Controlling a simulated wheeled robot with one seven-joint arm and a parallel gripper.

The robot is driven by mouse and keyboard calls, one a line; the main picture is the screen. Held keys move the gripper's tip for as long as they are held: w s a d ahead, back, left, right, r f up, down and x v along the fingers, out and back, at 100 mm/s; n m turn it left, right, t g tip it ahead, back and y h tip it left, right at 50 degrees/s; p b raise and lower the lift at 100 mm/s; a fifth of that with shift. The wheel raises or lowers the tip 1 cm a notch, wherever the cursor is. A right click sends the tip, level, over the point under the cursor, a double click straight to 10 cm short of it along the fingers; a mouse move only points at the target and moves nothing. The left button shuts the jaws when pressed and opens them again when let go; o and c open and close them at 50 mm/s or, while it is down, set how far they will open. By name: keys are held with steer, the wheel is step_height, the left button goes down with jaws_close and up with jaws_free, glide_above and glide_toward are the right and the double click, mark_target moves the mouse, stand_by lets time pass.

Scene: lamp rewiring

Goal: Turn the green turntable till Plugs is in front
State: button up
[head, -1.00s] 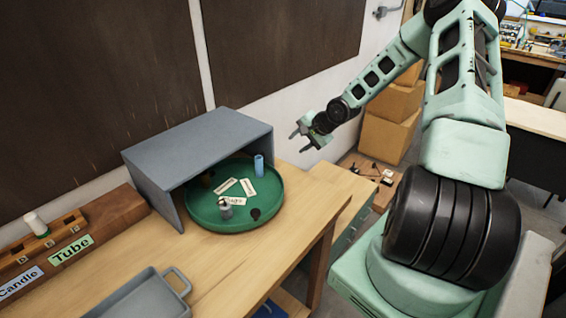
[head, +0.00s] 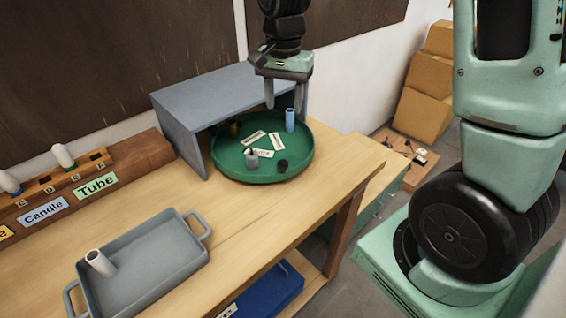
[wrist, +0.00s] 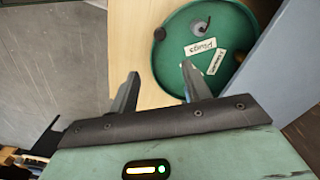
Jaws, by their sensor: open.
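The green turntable (head: 226,165) sits on the wooden bench, its back part under a grey shelf. It carries a blue cylinder (head: 290,120) at the back right, a grey piece (head: 252,160) and a dark round piece (head: 282,166) at the front, and white labels. The label reading Plugs (wrist: 201,46) is legible in the wrist view, near the grey piece (wrist: 200,27); in the head view that label (head: 264,153) lies just behind the front pieces. My gripper (head: 285,108) is open and empty, pointing down over the turntable's back right part, near the blue cylinder.
The grey shelf (head: 215,95) covers the turntable's back left. A grey tray (head: 150,262) holding a white tube (head: 100,262) lies at the front left. A wooden rack (head: 140,160) with Tube and Candle labels stands at left. The bench in front of the turntable is clear.

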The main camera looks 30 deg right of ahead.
steer(key=p, duration=0.3)
glide_toward(284, 162)
steer(key=f, duration=0.8)
steer(key=shift+a+f, duration=0.2)
steer(key=shift+f, duration=0.1)
jaws_close()
steer(key=shift+d, duration=0.15)
